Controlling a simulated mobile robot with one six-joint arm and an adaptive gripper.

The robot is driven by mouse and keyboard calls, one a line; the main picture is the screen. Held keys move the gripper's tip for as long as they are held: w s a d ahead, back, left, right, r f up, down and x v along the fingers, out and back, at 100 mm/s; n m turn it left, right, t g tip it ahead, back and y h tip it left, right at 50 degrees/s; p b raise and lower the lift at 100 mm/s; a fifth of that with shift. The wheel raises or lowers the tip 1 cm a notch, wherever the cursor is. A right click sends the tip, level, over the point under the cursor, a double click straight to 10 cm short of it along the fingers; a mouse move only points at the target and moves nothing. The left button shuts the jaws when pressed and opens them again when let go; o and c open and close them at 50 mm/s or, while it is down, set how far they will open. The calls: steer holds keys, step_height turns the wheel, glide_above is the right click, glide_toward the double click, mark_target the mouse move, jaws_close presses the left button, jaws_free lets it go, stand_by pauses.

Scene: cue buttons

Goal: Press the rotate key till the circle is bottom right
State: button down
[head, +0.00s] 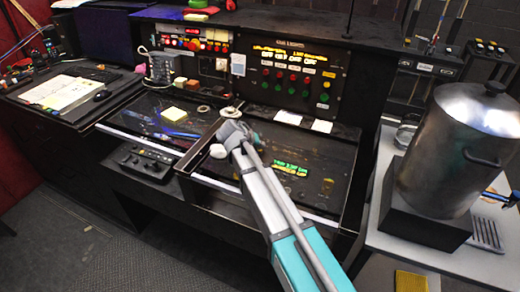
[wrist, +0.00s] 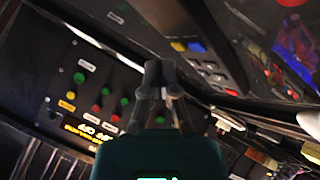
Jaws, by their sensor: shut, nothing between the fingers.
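A black cue panel (head: 297,75) stands upright at the back of the desk, with a lit yellow text strip and rows of green and red buttons. It also shows, tilted, in the wrist view (wrist: 85,80). I cannot read a rotate key or make out a circle in either view. My gripper (head: 230,130) is over the desk in front of the panel, seen partly from behind. In the wrist view its dark fingers (wrist: 158,72) are shut and empty, pointing toward the panel area. I cannot tell whether they touch anything.
Left of the panel is a console (head: 190,42) with coloured lights. A black control box (head: 145,163) sits at the front ledge. A large metal pot (head: 462,150) stands at right.

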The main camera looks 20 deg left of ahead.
mark_target(260, 152)
steer(key=shift+r, duration=0.15)
steer(key=shift+r+p, duration=2.45)
steer(key=shift+p, duration=0.05)
steer(key=shift+s+f, duration=0.1)
